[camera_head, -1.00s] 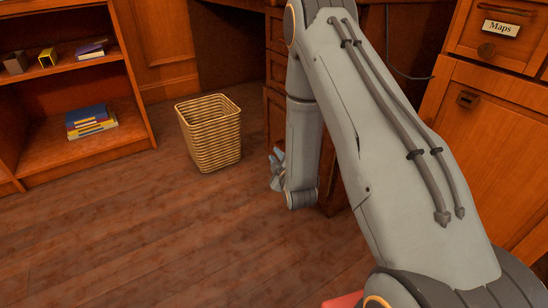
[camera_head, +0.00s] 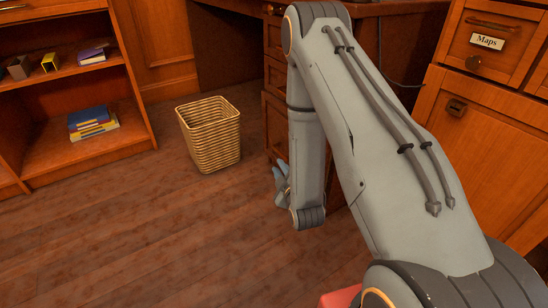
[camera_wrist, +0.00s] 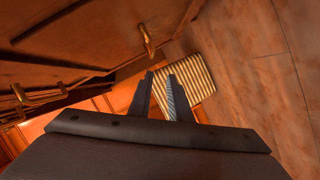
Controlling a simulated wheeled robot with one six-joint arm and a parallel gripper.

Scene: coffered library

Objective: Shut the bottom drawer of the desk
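The wooden desk (camera_head: 232,40) stands behind my arm in the head view, with a column of drawers. The bottom drawer (camera_head: 274,122) shows only as a strip beside my arm, so I cannot tell how far it stands out. My gripper (camera_head: 281,180) is low, near the floor in front of the drawer column. In the wrist view my gripper (camera_wrist: 161,76) has its two fingers apart with nothing between them. Brass handles (camera_wrist: 148,42) on wooden fronts show beyond and left of the fingers, apart from them; I cannot tell which drawer each belongs to.
A wicker basket (camera_head: 211,135) stands on the floor left of the drawers; it also shows beyond the fingers in the wrist view (camera_wrist: 193,72). A bookcase (camera_head: 80,150) is at the left. A cabinet labelled Maps (camera_head: 500,120) is at the right. The floor at front left is clear.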

